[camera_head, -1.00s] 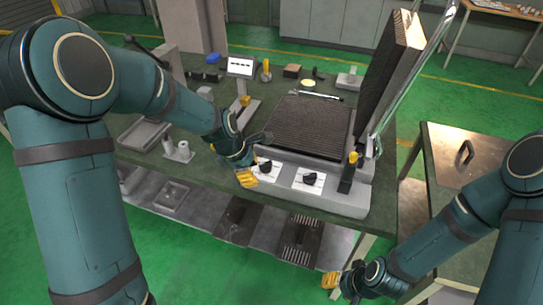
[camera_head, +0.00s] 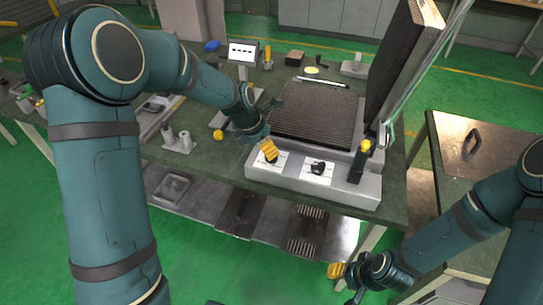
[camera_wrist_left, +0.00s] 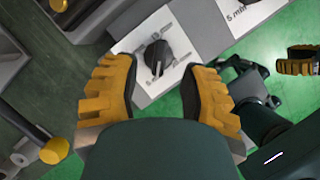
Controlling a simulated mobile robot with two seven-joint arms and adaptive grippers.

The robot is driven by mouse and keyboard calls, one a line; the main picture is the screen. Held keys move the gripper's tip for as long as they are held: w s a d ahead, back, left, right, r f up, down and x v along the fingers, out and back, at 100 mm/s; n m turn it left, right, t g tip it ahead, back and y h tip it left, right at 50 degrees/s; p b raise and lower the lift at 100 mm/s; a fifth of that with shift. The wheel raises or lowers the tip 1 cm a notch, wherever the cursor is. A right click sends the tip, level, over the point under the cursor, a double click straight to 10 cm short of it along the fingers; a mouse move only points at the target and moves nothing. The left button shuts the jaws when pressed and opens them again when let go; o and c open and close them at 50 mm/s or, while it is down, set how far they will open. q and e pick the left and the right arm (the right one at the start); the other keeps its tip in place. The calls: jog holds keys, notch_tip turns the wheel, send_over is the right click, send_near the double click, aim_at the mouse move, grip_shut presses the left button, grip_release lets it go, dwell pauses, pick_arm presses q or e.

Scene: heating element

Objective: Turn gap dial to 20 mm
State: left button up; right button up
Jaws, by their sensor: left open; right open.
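Two black dials on white plates sit on the front of the grey heating machine (camera_head: 345,190). The left dial (camera_head: 271,157) is partly hidden by my left gripper (camera_head: 266,150). In the left wrist view, this dial (camera_wrist_left: 158,58) lies just beyond and between the two yellow fingertips, which are open and apart from it. Its markings are not readable. My right gripper (camera_head: 345,272) is open and empty, low at the right.
The ribbed lower plate (camera_head: 318,115) lies behind the dials, with the raised upper plate (camera_head: 400,65) at its right. A yellow-topped lever (camera_head: 361,158) stands right of the dials. Small tools and fixtures crowd the green bench (camera_head: 215,160) at the left.

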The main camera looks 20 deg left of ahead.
pick_arm(q)
jog(key=shift+b+x, duration=0.4)
jog(key=shift+x, duration=1.7)
grip_shut()
